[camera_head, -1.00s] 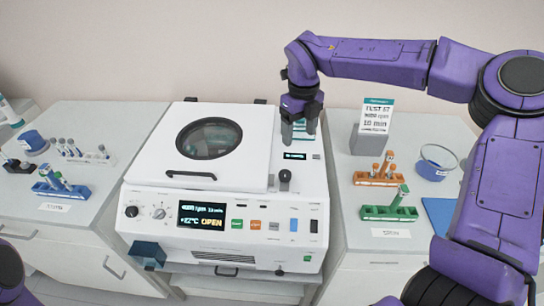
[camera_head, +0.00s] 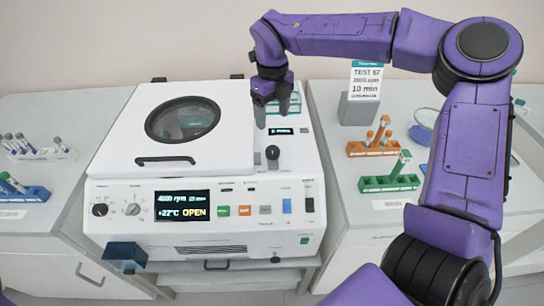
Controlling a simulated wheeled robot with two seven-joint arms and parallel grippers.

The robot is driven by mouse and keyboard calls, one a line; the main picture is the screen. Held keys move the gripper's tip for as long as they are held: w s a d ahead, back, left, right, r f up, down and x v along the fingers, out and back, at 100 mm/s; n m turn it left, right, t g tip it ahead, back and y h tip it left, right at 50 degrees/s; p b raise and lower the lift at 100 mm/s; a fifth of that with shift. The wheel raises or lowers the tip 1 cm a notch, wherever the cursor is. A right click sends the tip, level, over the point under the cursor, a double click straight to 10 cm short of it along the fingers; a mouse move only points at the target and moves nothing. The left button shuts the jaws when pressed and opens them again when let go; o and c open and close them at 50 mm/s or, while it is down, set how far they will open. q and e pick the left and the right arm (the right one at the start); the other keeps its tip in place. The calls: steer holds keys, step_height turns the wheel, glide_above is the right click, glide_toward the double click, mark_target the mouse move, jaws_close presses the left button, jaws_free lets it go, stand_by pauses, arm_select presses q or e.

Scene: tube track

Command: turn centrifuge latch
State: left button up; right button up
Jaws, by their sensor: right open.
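The white centrifuge (camera_head: 255,195) stands in the middle with its lid (camera_head: 115,140) lying flat and a round window (camera_head: 182,120) in it. Its display (camera_head: 182,206) reads OPEN. A black latch knob (camera_head: 272,153) stands on the top deck, right of the lid and below a small screen. My right gripper (camera_head: 272,115) points down over the deck behind the knob, open and empty, with its fingers apart from the knob. My left gripper is out of view.
A sign box (camera_head: 358,110), an orange rack (camera_head: 373,148) and a green rack (camera_head: 388,183) stand on the right bench. Several tubes in racks stand on the left bench. A dark teal block (camera_head: 125,255) sits at the centrifuge's lower left front.

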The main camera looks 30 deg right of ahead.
mark_target(273, 150)
step_height(273, 150, down, 11)
steer(key=shift+d+f+p, duration=0.1)
steer(key=shift+f+p, duration=0.1)
steer(key=shift+p, duration=0.55)
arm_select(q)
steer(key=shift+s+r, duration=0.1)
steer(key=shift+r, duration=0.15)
arm_select(e)
steer(key=shift+s+f, duration=0.15)
steer(key=shift+f, duration=0.3)
steer(key=c, duration=1.1)
